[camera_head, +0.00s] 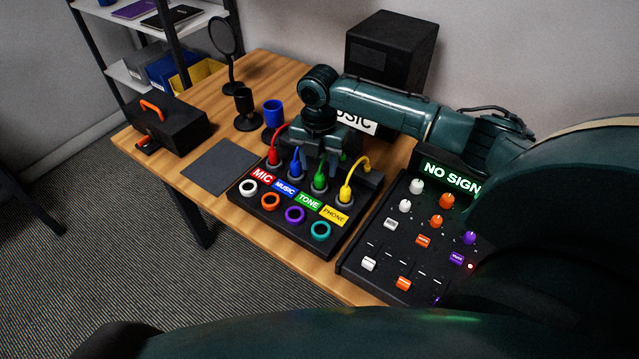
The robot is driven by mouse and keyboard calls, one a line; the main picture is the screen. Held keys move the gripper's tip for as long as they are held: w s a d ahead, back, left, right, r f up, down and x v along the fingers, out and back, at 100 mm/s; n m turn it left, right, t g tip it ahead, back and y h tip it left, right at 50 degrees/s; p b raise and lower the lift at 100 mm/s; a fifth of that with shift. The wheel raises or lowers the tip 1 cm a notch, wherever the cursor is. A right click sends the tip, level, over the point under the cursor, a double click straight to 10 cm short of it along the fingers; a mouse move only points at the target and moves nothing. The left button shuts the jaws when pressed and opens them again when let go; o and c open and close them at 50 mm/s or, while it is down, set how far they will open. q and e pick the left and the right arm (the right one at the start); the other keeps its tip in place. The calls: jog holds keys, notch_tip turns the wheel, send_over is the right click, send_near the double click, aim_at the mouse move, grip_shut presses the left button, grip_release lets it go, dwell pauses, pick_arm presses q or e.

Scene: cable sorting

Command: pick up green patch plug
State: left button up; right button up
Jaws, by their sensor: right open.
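The green patch plug (319,182) stands upright in the black patch panel (290,235), behind the green TONE label (308,201). It is third in a row, between the blue plug (295,167) and the yellow plug (345,194); the red plug (273,157) is at the left end. My right gripper (318,160) points down just above and behind the blue and green plugs. It is open. The gripper hides part of the green plug's cable, and I cannot tell whether its fingers touch the plug. My left gripper is not in view.
Ringed sockets, white, orange, purple (295,215) and teal, line the panel's front. A mixer (385,245) with knobs stands to the right. A blue cup (274,114), a microphone stand (246,110), a grey mat (220,165) and a black toolbox (172,128) are left. A speaker (391,50) stands behind my arm.

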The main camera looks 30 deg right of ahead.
aim_at(320, 176)
jog(key=shift+d+f, duration=0.1)
jog(key=shift+f, duration=2.3)
jog(key=shift+c, duration=0.5)
grip_shut()
